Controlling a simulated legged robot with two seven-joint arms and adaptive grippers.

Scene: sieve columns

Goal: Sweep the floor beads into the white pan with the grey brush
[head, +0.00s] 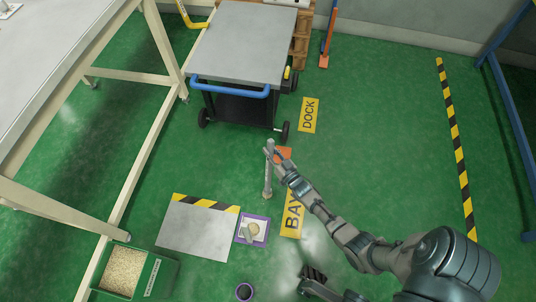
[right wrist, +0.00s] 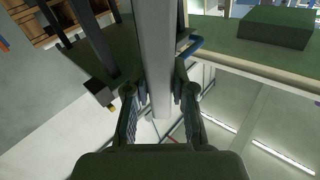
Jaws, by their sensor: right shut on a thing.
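My right gripper (head: 275,157) is shut on a long grey bar (head: 267,182), which stands roughly upright. The bar also shows between the fingers in the right wrist view (right wrist: 155,55). I see no bristles, so I cannot tell if it is the grey brush. A small white pan-like item (head: 245,229) lies inside a purple border on the floor, with a tan round patch and something grey on it, too small to make out. Loose floor beads cannot be made out. My left gripper is not in view.
A green box of pale grains (head: 124,270) stands at bottom left. A grey plate with a striped edge (head: 198,230) lies left of the purple square. A cart (head: 243,40) stands behind, and a bench (head: 50,60) at left.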

